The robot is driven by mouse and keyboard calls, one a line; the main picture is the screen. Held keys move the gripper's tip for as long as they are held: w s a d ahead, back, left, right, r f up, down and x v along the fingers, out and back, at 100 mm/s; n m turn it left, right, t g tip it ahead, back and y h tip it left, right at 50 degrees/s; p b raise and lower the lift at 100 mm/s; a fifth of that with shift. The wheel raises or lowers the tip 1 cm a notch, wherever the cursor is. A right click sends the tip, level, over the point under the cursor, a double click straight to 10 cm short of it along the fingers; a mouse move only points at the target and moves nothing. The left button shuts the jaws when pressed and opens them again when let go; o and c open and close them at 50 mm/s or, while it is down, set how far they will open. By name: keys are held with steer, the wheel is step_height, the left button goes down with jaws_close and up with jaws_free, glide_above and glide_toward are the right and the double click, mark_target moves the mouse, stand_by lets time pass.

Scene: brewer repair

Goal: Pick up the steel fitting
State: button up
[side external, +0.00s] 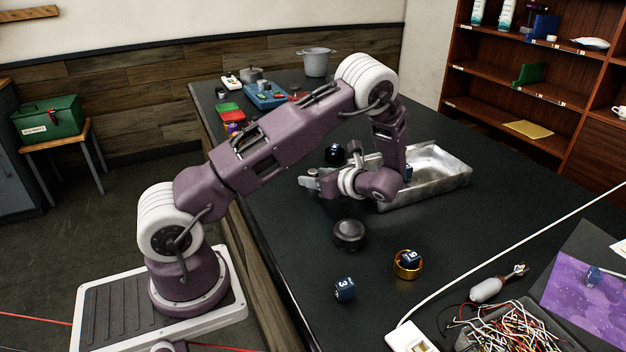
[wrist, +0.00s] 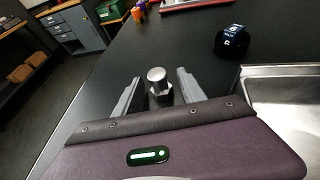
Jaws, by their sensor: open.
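The steel fitting (wrist: 157,76) is a small silver piece with a round top and a wider, faceted lower part. In the wrist view it stands on the black table between the two grey fingers of my gripper (wrist: 160,84). Gaps show on both sides of it, and the fingers are open. Its lower end is hidden behind my wrist housing. In the side view my gripper (side external: 312,182) is low over the table, pointing left, near the metal tray. I cannot clearly make out the fitting in that view.
A metal tray (side external: 450,181) lies close behind my wrist. A dark round object (side external: 335,154) stands beyond my gripper, and a black round lid-like piece (side external: 350,234) lies in front. A blue die (side external: 344,289) and a brass ring (side external: 407,272) holding another die sit nearer the camera.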

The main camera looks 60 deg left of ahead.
steer(key=shift+s+a+f, duration=0.2)
steer(key=shift+a+f, duration=0.05)
steer(key=shift+a, duration=0.35)
steer(key=shift+c, duration=0.5)
jaws_close()
steer(key=shift+r, duration=0.1)
